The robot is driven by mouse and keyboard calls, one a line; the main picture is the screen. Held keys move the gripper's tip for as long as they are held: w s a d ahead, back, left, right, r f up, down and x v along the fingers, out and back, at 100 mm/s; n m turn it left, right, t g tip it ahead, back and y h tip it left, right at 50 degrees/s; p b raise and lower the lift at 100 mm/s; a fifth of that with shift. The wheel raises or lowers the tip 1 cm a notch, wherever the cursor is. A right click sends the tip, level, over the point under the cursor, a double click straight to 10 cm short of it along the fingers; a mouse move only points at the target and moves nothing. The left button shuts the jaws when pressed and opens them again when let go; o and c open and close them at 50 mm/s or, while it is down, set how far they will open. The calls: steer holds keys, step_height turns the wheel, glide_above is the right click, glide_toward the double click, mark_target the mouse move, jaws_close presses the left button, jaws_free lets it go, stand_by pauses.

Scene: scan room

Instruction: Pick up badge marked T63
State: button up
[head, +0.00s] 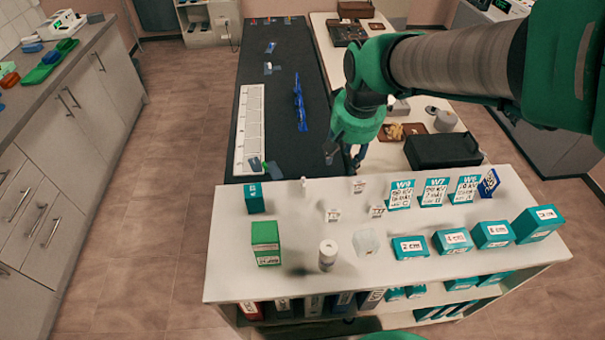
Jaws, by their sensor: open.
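Several small white badges stand on the white shelf top (290,225). One badge (333,215) is near the middle, another badge (377,210) is to its right, and a third badge (358,186) is farther back. A narrow white piece (304,186) to the left may be another badge. Their marks are too small to read, so I cannot tell which one is T63. My gripper (345,160) is open and points down beyond the shelf's back edge, behind the badges. I see nothing between its fingers.
A green box (265,243), a white bottle (327,255) and a clear block (366,243) stand in front of the badges. Teal cards (401,194) and teal boxes (411,248) fill the right side. A black tray (443,150) lies beyond the shelf.

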steer(key=w+a+f+g+p, duration=0.1)
steer(key=w+a+f+p, duration=0.35)
steer(key=w, duration=0.25)
steer(key=g+p, duration=0.2)
glide_toward(305, 186)
steer(key=w+r, duration=0.1)
steer(key=r, duration=0.1)
steer(key=shift+w+f, duration=0.2)
steer(key=shift+f, duration=0.2)
steer(key=shift+f, duration=0.1)
steer(key=shift+f+b, duration=0.35)
steer(key=shift+f, duration=3.8)
steer(key=shift+f, duration=0.1)
steer(key=shift+f+b, duration=0.4)
steer(key=shift+f, duration=2.15)
jaws_close()
